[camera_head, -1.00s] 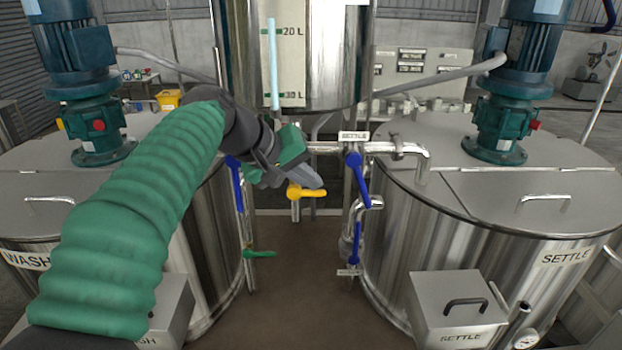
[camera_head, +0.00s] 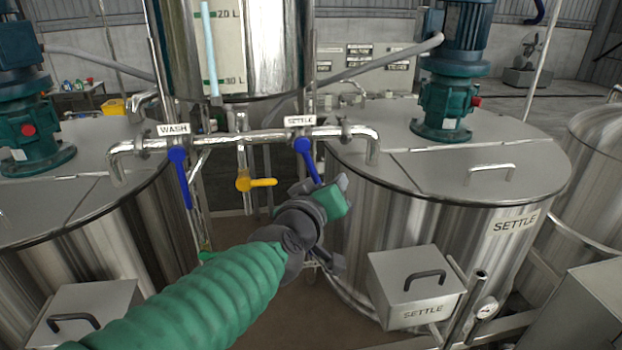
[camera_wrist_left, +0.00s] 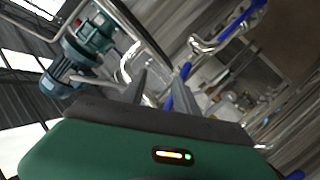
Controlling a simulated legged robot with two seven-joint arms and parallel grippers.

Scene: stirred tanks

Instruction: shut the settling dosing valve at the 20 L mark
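The settling dosing valve's blue handle (camera_head: 308,160) hangs from the horizontal pipe under the SETTLE tag (camera_head: 300,121), slanting down and to the right. My left gripper (camera_head: 326,190) is at this handle's lower end. In the left wrist view, the blue handle (camera_wrist_left: 184,72) shows between the two spread fingers (camera_wrist_left: 160,85); contact cannot be told. The measuring vessel (camera_head: 275,50) above carries a scale (camera_head: 231,50) with 20 L and 30 L marks. The light-blue column (camera_head: 209,50) beside it reaches up past the 20 L mark to about the picture's top edge. My right gripper is out of view.
The WASH valve's blue handle (camera_head: 181,178) hangs down at left. A yellow handle (camera_head: 260,183) points right between the valves. The settle tank (camera_head: 430,215) stands at right, the wash tank (camera_head: 90,230) at left. Pipes run close around the gripper.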

